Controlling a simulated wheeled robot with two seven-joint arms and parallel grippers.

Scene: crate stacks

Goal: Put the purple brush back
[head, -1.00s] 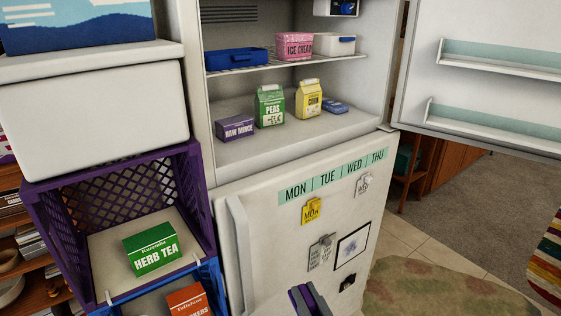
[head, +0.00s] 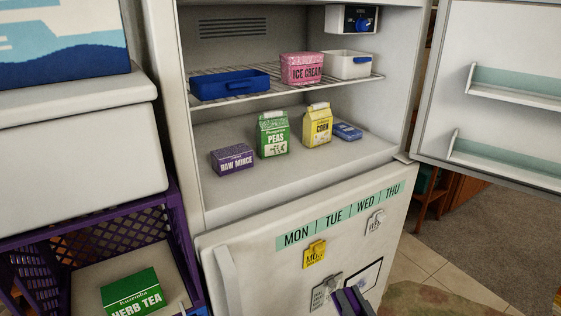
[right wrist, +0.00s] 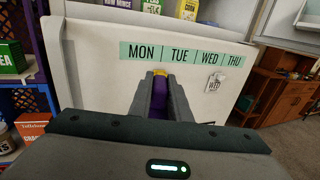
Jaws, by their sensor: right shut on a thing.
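My right gripper (head: 350,302) shows at the bottom edge of the head view, in front of the fridge's lower door. In the right wrist view its two dark fingers (right wrist: 160,90) are shut on a purple thing, which I take as the purple brush (right wrist: 159,108). Only a narrow part of the brush shows between the fingers; its bristles and full shape are hidden. My left gripper is not in view.
The upper fridge compartment stands open, its door (head: 480,110) swung right. Inside are a blue tray (head: 232,86), ice cream (head: 302,68), peas (head: 272,135), corn (head: 317,125) and raw mince (head: 233,160). A purple crate (head: 177,225) with herb tea (head: 132,294) stands left.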

